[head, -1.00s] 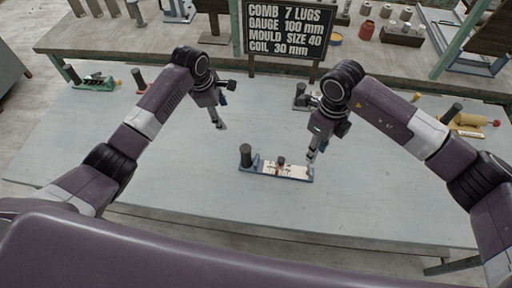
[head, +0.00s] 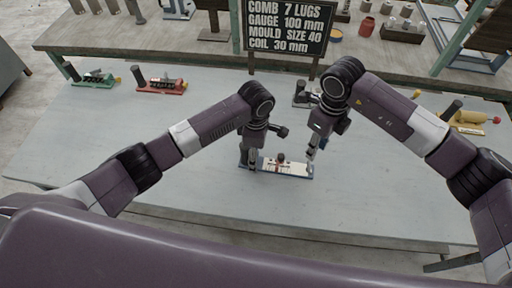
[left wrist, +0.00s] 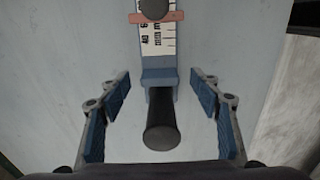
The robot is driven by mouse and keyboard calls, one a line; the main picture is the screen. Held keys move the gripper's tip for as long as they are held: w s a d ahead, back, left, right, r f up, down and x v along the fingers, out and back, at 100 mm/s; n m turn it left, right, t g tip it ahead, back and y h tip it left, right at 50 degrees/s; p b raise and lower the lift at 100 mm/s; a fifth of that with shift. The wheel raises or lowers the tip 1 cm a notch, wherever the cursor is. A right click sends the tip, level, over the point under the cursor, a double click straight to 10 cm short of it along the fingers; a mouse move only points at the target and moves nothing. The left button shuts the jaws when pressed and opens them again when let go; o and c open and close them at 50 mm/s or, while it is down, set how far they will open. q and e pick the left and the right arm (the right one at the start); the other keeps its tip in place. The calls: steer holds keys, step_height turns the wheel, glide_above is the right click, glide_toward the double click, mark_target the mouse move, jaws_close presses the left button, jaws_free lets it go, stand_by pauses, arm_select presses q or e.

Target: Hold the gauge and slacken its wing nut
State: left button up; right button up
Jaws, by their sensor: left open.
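The gauge (head: 287,170) lies on the table with a blue base, a white scale and an upright black handle at its left end. A red slider (left wrist: 155,17) crosses the scale, with a dark round knob (left wrist: 152,7) on top, probably the wing nut; its shape is unclear. My left gripper (head: 253,160) is open at the handle end. In the left wrist view the black handle (left wrist: 161,125) stands between its spread fingers, with gaps on both sides. My right gripper (head: 311,157) points down at the gauge's right end; its finger opening is too small to judge.
A green device (head: 93,80) and a red device (head: 162,85) stand at the back left. A yellow device (head: 468,122) is at the right. A sign (head: 288,27) stands behind. The front of the table is clear.

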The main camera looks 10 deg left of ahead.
arm_select(q)
steer(key=shift+f, duration=1.1)
steer(key=c, duration=1.5)
jaws_close()
arm_select(e)
steer(key=shift+c, duration=0.7)
